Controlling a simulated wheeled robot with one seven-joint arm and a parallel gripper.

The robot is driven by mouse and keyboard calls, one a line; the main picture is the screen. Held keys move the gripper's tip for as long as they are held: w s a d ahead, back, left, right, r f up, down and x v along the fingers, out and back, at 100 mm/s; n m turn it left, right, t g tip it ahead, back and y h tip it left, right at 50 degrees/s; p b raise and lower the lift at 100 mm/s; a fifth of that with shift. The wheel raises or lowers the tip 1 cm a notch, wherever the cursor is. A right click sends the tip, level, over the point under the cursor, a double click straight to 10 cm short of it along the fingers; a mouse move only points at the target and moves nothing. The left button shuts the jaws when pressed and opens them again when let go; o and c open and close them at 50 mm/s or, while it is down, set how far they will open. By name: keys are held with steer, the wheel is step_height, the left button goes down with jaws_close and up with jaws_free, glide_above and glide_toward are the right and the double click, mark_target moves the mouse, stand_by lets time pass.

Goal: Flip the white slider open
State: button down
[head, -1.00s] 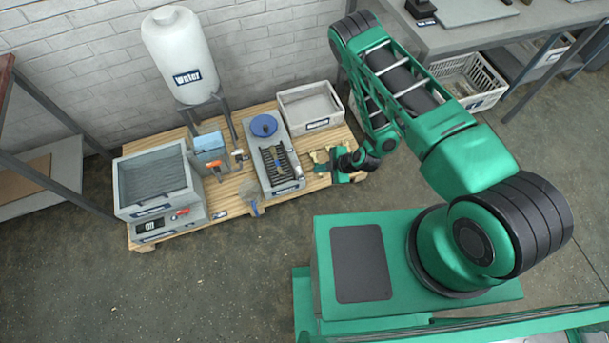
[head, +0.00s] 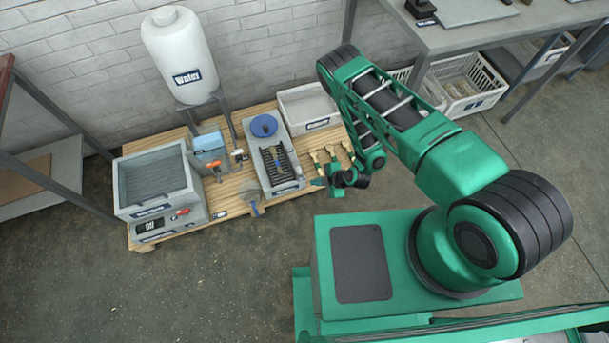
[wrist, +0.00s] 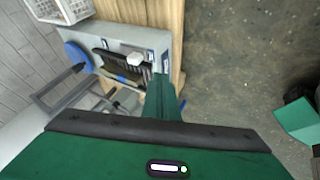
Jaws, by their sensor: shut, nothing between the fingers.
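In the wrist view, a small white block (wrist: 113,58), which looks like the white slider, sits on the grey machine (wrist: 130,37) by its dark slatted bed. I cannot tell its exact position along its travel. In the head view the grey machine (head: 254,150), with a blue round top, stands on the pallet, and the slider is too small to make out. My gripper (head: 322,182) is shut and empty, just right of the machine's front end. In the wrist view its green fingers (wrist: 163,88) point at the machine's edge, close to the block but apart from it.
Wooden spoon-like pieces (head: 328,155) lie right of the machine, close to my gripper. A grey bin (head: 290,99) stands behind. A blue box (head: 209,143), a white water tank (head: 182,48) and a grey basin (head: 152,208) stand to the left. The floor in front is clear.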

mark_target(300, 173)
steer(key=shift+w+a+f, duration=0.75)
steer(key=shift+w+f, duration=0.1)
steer(key=shift+w, duration=0.2)
steer(key=shift+w+a+f, duration=0.7)
steer(key=shift+w+f, duration=0.2)
steer(key=shift+w, duration=0.1)
steer(key=shift+w+a+f, duration=0.75)
steer(key=shift+w+f, duration=0.1)
steer(key=shift+w, duration=0.2)
steer(key=shift+w+a, duration=0.25)
steer(key=shift+w, duration=0.6)
steer(key=shift+w+a, duration=0.2)
steer(key=shift+w, duration=0.65)
steer(key=shift+w+a, duration=0.25)
steer(key=shift+w, duration=0.6)
steer(key=s, duration=0.2)
steer(key=s+d, duration=0.1)
steer(key=s, duration=0.1)
steer(key=shift+d+f, duration=0.1)
steer(key=shift+d, duration=0.05)
steer(key=v, duration=1)
steer(key=shift+s, duration=0.15)
